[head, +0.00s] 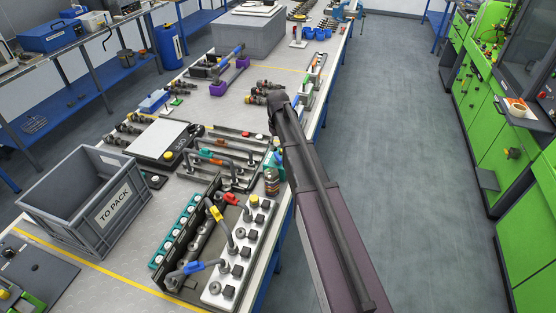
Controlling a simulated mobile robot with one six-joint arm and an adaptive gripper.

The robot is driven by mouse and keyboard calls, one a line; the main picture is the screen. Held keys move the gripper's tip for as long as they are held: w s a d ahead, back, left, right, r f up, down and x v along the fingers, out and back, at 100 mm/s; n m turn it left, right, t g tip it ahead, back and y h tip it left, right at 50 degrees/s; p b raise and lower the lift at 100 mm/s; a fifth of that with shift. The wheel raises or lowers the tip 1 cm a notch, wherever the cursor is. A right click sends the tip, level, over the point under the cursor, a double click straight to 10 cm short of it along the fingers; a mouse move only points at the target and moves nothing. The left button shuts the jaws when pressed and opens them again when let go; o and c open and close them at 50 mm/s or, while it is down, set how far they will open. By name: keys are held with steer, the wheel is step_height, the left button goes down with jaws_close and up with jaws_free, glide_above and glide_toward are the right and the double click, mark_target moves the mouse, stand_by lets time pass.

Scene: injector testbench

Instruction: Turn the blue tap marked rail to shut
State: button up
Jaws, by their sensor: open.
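The blue tap (187,269) is at the near end of a dark manifold block (188,238) on the bench, with its blue lever pointing toward the right. A red tap (229,198) and a yellow tap (216,214) stand farther along the same block. No "rail" marking can be read at this size. My arm (318,205) reaches in from the lower right, over the bench's right edge, and its dark far end (277,108) is well beyond the taps. I cannot make out my gripper's fingers.
A light panel with dark knobs (239,252) lies right of the taps. A small jar (272,181) stands near the bench edge. A grey crate marked "TO PACK" (114,207) is on the left. Pipe fittings (227,158) lie behind the taps. The floor (420,150) right of the bench is clear.

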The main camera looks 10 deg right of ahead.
mark_target(278, 156)
steer(key=shift+f+b, duration=2.6)
steer(key=shift+f, duration=0.25)
jaws_close()
